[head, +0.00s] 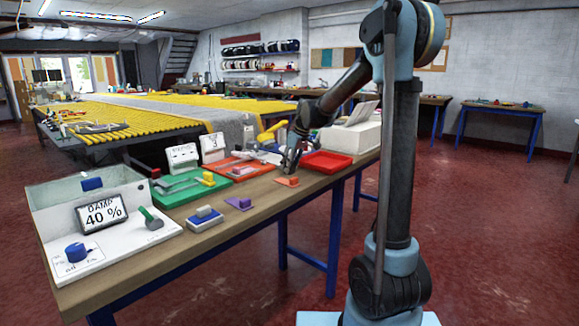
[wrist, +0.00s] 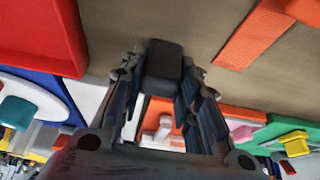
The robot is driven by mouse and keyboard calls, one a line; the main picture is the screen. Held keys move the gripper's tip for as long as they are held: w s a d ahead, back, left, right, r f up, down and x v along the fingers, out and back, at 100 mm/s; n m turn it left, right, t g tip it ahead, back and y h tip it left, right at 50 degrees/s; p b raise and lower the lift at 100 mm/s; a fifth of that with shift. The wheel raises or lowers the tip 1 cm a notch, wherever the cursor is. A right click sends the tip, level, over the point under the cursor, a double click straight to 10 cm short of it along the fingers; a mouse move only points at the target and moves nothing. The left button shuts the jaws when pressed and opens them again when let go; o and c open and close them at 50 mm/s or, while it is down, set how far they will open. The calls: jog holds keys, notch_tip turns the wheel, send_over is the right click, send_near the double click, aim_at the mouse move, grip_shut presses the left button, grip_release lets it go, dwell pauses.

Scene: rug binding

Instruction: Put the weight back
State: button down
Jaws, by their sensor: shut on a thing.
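My gripper (head: 289,163) is above the wooden bench (head: 262,224), just behind a small orange strip. In the wrist view my gripper (wrist: 161,68) is shut on a dark grey rounded block (wrist: 164,60), which looks like the weight. The block sits between the two fingertips, with the bare bench top beyond it. I cannot tell whether it touches the bench. In the head view it does not stand out from the dark fingers.
A red tray (head: 326,163) lies right of my gripper. The orange strip (head: 288,181), a purple piece (head: 240,203) and a blue-and-white block (head: 204,218) line the front.

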jog(key=c, duration=1.2)
grip_release()
jog(key=v, duration=1.2)
jog(key=s+d+f+m+h, duration=0.1)
jog(key=s+d+f+m, duration=0.25)
jog(key=s+d, duration=0.45)
jog(key=s+d+f+m+h, duration=0.15)
jog(key=s+d+f, duration=0.3)
jog(key=s, duration=0.75)
jog(key=s+d+f+m, duration=0.2)
jog(key=s+d+f, duration=0.2)
jog(key=s+f, duration=0.3)
jog(key=s+d+f+m+h, duration=0.1)
jog(key=s+d+f+m, duration=0.2)
jog(key=s+f, duration=0.5)
jog(key=s, duration=0.3)
jog(key=shift+d+f, duration=0.2)
jog(key=shift+d, duration=0.2)
